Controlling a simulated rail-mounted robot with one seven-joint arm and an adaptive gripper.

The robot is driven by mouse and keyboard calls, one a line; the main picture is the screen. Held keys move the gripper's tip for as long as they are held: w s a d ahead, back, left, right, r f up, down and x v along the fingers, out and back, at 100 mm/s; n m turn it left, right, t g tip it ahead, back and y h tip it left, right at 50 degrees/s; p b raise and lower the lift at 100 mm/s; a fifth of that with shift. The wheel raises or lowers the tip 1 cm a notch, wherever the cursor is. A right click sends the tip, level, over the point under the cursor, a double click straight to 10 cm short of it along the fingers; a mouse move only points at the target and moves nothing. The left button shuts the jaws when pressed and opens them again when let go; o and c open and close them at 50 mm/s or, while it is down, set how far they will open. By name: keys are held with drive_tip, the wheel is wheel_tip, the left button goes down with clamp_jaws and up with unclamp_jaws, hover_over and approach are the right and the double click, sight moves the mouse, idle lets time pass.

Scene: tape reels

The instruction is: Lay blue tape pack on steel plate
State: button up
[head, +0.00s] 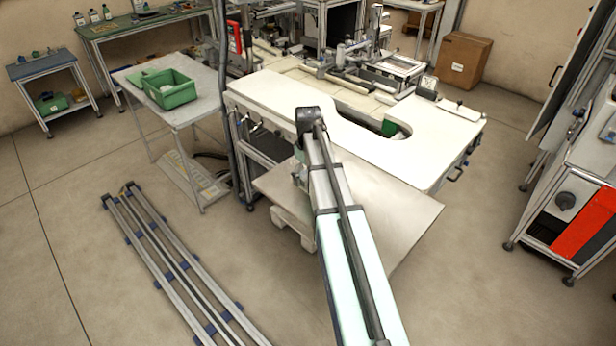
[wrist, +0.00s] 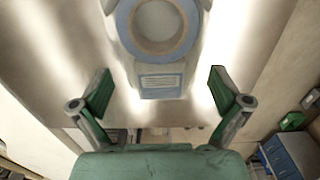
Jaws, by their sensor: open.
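The blue tape pack (wrist: 158,84) shows at the top of the wrist view, a pale body with a blue ring around a round grey centre and a small label panel at its lower end. It appears to lie over the steel plate (wrist: 60,55), which is shiny with bright streaks. My gripper (wrist: 160,78) is open, its two green fingers spread wide. The label end shows between the fingertips with clear gaps on both sides. In the head view the steel plate (head: 395,212) is low beside the white table; my arm hides the pack and most of my gripper.
The white table (head: 290,98) with a curved cut-out stands behind the plate. A green bin (head: 172,92) sits on a side table at the left. Metal rails (head: 170,255) lie on the floor. A cabinet with a red panel (head: 580,228) stands at the right.

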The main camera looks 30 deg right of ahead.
wheel_tip(320, 180, up, 11)
drive_tip(key=b, duration=0.3)
drive_tip(key=shift+r, duration=0.2)
idle(1.3)
